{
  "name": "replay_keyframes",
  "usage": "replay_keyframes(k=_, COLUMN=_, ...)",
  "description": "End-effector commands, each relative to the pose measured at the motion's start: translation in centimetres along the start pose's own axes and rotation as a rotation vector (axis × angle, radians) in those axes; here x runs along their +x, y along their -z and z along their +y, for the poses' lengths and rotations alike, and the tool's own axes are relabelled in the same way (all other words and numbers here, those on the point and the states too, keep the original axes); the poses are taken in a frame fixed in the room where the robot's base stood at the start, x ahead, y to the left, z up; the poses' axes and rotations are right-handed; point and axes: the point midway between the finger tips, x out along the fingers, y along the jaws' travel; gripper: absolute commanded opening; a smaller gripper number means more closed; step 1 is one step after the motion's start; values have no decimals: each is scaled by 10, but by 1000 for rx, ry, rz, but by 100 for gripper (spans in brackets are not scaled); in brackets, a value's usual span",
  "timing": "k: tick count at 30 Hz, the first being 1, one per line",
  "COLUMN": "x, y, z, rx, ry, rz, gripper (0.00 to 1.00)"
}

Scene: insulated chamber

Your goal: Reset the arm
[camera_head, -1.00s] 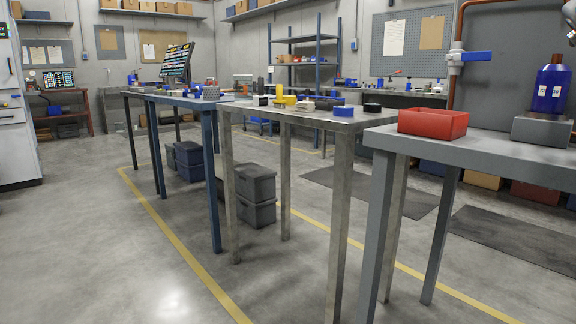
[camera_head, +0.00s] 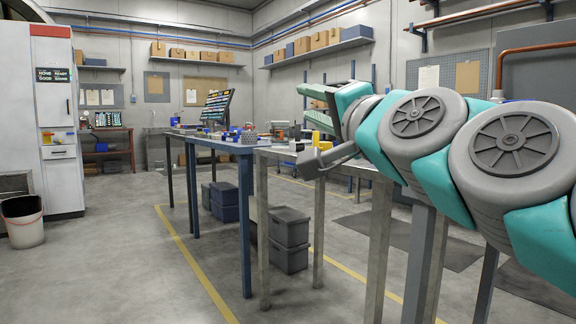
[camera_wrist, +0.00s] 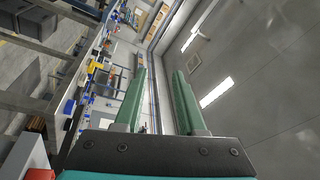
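My arm, teal and grey, reaches in from the right in the head view, raised above the line of benches. My gripper (camera_head: 306,102) is at its left end, with green fingers pointing left and slightly up. In the wrist view my gripper (camera_wrist: 160,68) shows two long green fingers apart with nothing between them. It touches nothing that I can see. The wrist view is tilted sideways, with the ceiling and its lights beyond the fingers. My arm hides part of the nearer benches in the head view.
A blue bench (camera_head: 222,144) and a grey metal bench beside it carry small parts. Dark grey bins (camera_head: 289,240) stand beneath. A white bin (camera_head: 22,222) and a white cabinet (camera_head: 58,120) are at left. The left floor is open. A wall shelf (camera_head: 318,52) holds boxes.

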Motion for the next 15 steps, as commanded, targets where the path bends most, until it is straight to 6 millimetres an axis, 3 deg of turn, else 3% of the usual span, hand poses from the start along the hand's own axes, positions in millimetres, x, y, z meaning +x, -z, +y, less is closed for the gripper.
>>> replay_keyframes(k=3, x=-2, y=-51, z=64, rx=-143, ry=-156, rz=-144, gripper=40)
replay_keyframes(k=8, x=-27, y=-107, z=156, rx=-301, ry=-371, rz=-349, gripper=40)
replay_keyframes(k=11, x=-56, y=-135, z=214, rx=-381, ry=-511, rz=-486, gripper=40)
replay_keyframes(k=15, x=-111, y=-162, z=288, rx=-465, ry=-704, rz=-676, gripper=40)
